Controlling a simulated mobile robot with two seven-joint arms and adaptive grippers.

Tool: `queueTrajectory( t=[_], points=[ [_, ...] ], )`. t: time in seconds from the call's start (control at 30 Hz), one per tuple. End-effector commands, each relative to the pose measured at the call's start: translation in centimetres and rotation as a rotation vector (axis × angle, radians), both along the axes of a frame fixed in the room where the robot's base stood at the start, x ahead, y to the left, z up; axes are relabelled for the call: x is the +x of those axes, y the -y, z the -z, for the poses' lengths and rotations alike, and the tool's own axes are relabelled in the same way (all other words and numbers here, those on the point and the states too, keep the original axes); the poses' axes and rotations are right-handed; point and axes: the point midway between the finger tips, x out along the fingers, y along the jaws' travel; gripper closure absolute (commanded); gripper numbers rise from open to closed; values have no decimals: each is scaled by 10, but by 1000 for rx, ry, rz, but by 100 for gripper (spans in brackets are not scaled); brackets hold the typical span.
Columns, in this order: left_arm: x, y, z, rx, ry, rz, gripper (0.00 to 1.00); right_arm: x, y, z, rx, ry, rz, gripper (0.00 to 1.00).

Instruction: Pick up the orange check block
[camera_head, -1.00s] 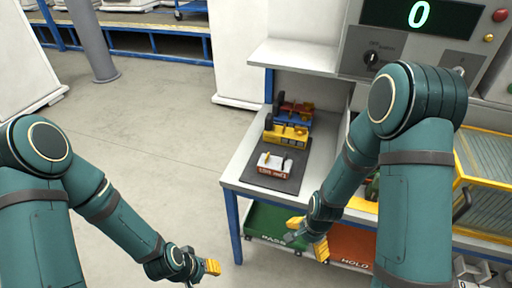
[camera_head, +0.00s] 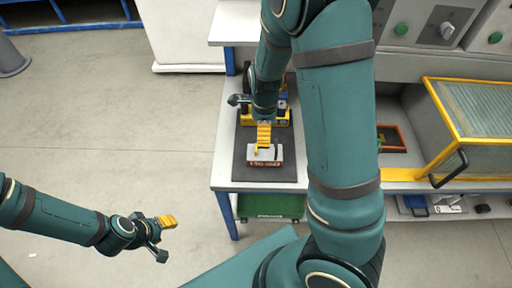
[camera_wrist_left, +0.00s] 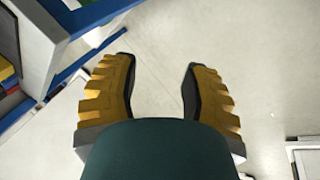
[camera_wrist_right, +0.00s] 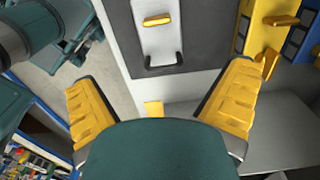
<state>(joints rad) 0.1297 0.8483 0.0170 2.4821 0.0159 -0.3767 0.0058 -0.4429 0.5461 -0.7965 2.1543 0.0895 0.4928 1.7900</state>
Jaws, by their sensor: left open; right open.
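No block that I can surely call the orange check block shows. A small orange-yellow piece (camera_wrist_right: 154,108) shows between the fingers in the right wrist view, beyond the mat's edge; I cannot tell whether it is a block or bench trim.
An orange-rimmed tray (camera_head: 404,138) lies right of my arm. A yellow-framed cage (camera_head: 470,125) stands at the right. A green bin (camera_head: 271,207) sits under the bench.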

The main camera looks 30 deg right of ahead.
Motion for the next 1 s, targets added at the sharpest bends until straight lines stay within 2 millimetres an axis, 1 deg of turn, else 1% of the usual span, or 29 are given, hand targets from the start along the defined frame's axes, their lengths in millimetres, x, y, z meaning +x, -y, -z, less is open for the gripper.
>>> queueTrajectory(
  t=[0.03,0.1,0.3,0.4,0.63,0.83,0.9,1.0],
  points=[
    [-1,0,5,0,-2,2,54,-1,1,10,0,-4,2,0],
    [-1,1,10,1,-4,2,54,-2,1,24,0,-6,1,0],
    [-5,1,22,-1,-12,9,54,-1,1,62,0,-4,0,0],
    [-6,1,25,-2,-15,11,54,-1,1,74,0,-4,-1,0],
    [-7,2,29,-3,-17,14,54,-1,1,87,0,-2,-2,0],
    [-11,2,39,-4,-24,19,54,-2,5,117,1,-3,-2,0],
    [-11,2,41,-5,-26,21,54,-2,5,125,1,-3,-2,0],
    [-12,3,42,-5,-28,21,54,-2,5,132,1,-1,-3,0]
  ],
)
